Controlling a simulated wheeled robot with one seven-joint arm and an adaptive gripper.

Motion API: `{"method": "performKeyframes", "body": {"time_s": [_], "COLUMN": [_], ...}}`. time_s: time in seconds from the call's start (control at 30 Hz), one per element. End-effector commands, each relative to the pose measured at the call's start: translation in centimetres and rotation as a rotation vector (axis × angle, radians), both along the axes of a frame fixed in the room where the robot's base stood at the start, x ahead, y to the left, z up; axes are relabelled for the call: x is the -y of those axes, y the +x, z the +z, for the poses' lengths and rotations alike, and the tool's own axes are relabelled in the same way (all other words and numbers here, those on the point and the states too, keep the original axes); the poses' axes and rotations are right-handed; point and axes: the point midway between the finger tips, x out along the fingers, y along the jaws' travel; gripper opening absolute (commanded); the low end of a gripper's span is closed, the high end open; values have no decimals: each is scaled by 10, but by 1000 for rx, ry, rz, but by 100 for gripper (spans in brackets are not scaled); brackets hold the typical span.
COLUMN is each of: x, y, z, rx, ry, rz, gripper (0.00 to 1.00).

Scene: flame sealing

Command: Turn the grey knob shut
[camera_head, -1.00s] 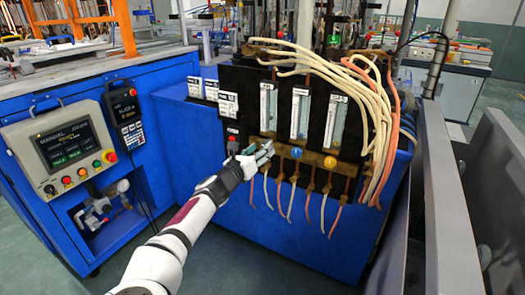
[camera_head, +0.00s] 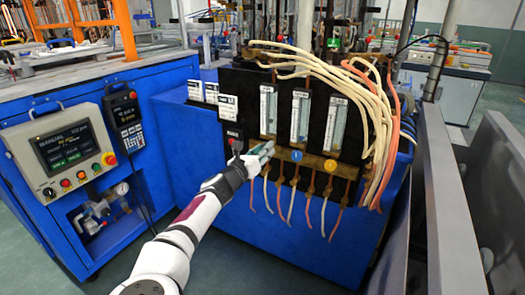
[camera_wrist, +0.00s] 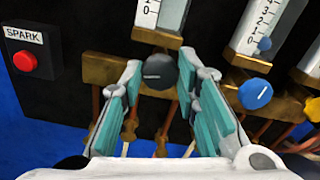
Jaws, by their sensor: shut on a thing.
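The grey knob (camera_wrist: 160,71) is dark and round, with a pale mark that lies nearly level across its face. It sits on the brass block under the leftmost gauge. In the wrist view my gripper (camera_wrist: 158,68) has its two teal-padded fingers on either side of the knob and is shut on it.
A blue knob (camera_wrist: 255,93) is close to the right of my fingers, with a yellow knob (camera_head: 330,165) beyond it. A red SPARK button (camera_wrist: 25,61) is at left. Hoses (camera_head: 330,205) hang below, and cream hoses (camera_head: 375,110) loop at right.

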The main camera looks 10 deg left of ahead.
Motion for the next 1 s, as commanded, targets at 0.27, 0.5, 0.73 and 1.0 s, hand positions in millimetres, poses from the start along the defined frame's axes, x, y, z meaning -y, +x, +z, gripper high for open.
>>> {"method": "performKeyframes", "body": {"time_s": [0.27, 0.5, 0.73, 1.0], "x": [0, 1, 2, 3], "y": [0, 0, 0, -1], "z": [0, 0, 0, -1], "rx": [36, 102, 177, 265], "ry": [96, 279, 486, 728], "rz": [0, 0, 0, 0], "gripper": [1, 1, 1, 1]}}
